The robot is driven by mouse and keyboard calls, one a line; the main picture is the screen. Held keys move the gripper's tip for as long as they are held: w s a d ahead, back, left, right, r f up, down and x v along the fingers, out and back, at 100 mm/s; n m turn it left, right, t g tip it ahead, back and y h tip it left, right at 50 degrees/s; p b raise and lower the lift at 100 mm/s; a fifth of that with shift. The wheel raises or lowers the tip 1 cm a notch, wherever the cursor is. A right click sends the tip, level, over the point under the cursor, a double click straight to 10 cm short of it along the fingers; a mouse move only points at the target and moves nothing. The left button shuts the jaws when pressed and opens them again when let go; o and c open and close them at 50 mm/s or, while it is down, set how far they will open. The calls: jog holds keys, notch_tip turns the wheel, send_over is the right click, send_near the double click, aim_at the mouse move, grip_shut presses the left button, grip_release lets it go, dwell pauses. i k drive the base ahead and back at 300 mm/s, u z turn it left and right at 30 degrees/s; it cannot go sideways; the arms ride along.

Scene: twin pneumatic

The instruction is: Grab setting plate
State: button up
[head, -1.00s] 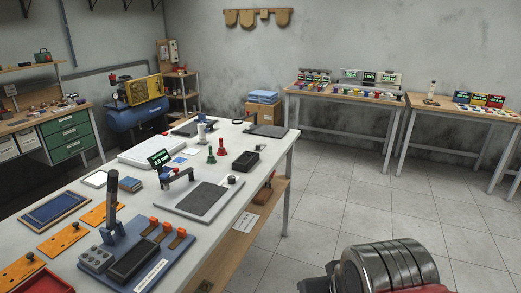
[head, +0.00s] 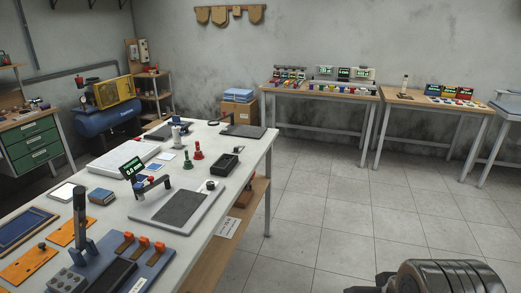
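No label marks a setting plate, and I cannot tell for sure which object it is. Two flat orange plates with dark knobs lie at the front left of the near workbench: one orange plate (head: 28,266) in front and another orange plate (head: 65,236) behind it, partly hidden by a dark upright post. A light grey plate with a dark grey pad (head: 180,208) lies farther right, beside a small display (head: 132,168). A dark ribbed part of my own arm shows at the bottom right. My gripper's fingers are not in view.
The near white workbench (head: 213,150) also carries a blue fixture with orange clips (head: 155,258), a blue framed panel (head: 20,226), a black tray (head: 225,166) and red and green handled pieces. Tiled floor (head: 340,215) is clear to the right. Other benches stand along the back wall.

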aim_at(237, 150)
jog(key=z, duration=0.7)
jog(key=i, duration=2.6)
jog(key=u, duration=1.25)
